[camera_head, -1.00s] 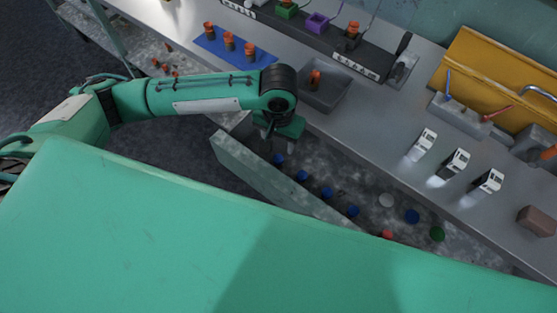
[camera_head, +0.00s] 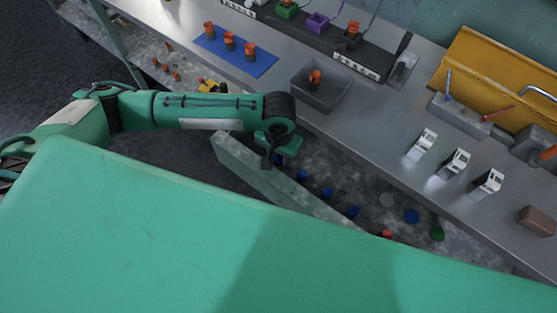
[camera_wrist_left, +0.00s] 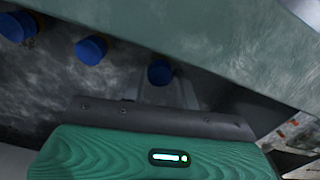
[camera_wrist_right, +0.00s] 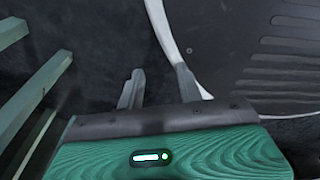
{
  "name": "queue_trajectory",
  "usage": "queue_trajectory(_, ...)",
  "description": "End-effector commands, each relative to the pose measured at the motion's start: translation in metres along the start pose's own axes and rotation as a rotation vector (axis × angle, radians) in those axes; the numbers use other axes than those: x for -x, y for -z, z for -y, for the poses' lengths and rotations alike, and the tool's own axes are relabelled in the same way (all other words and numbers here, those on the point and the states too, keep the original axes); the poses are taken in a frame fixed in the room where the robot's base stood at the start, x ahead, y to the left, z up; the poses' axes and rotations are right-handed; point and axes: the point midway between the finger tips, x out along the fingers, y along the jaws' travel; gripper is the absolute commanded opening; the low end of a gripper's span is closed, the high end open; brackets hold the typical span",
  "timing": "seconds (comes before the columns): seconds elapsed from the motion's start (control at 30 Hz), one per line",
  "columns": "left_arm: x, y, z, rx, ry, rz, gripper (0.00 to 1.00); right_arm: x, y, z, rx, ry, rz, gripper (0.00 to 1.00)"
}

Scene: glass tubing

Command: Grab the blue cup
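Several small blue cups (camera_head: 327,193) stand in a row in an open grey drawer (camera_head: 340,177) below the counter. My left gripper (camera_head: 268,163) points down at the drawer's left end, beside the row's first cup (camera_head: 279,160), which is partly hidden. In the left wrist view a blue cup (camera_wrist_left: 160,72) shows just beyond and between the dim fingers (camera_wrist_left: 166,90), which look apart; I see no contact. Another blue cup (camera_wrist_left: 91,49) stands to its left. My right gripper shows only in its wrist view (camera_wrist_right: 160,85), open and empty above dark floor.
The drawer's tall front wall (camera_head: 265,175) runs close beside my left gripper. Round white, blue, red and green pieces (camera_head: 437,234) lie at the drawer's right. The counter (camera_head: 390,140) above holds a grey bin (camera_head: 335,95) and a blue mat (camera_head: 262,63).

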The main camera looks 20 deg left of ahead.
Motion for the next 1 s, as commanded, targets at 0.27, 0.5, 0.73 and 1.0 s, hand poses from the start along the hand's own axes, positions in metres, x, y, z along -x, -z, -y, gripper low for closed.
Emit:
queue_trajectory(0.27,0.0,0.0,0.0,0.0,0.0,0.0,0.02,0.0,0.001,0.008,-0.004,0.009,-0.001,0.36)
queue_trajectory(0.5,0.006,0.0,0.0,-0.001,-0.001,-0.001,0.02,0.0,0.001,0.011,-0.006,0.012,-0.001,0.36)
queue_trajectory(0.73,0.037,0.001,0.0,0.0,-0.002,-0.004,0.02,0.001,0.0,0.009,-0.005,0.01,0.0,0.36)
queue_trajectory(1.0,0.113,0.002,-0.001,-0.001,-0.003,-0.006,0.02,0.003,-0.009,0.0,0.001,0.0,0.008,0.36)
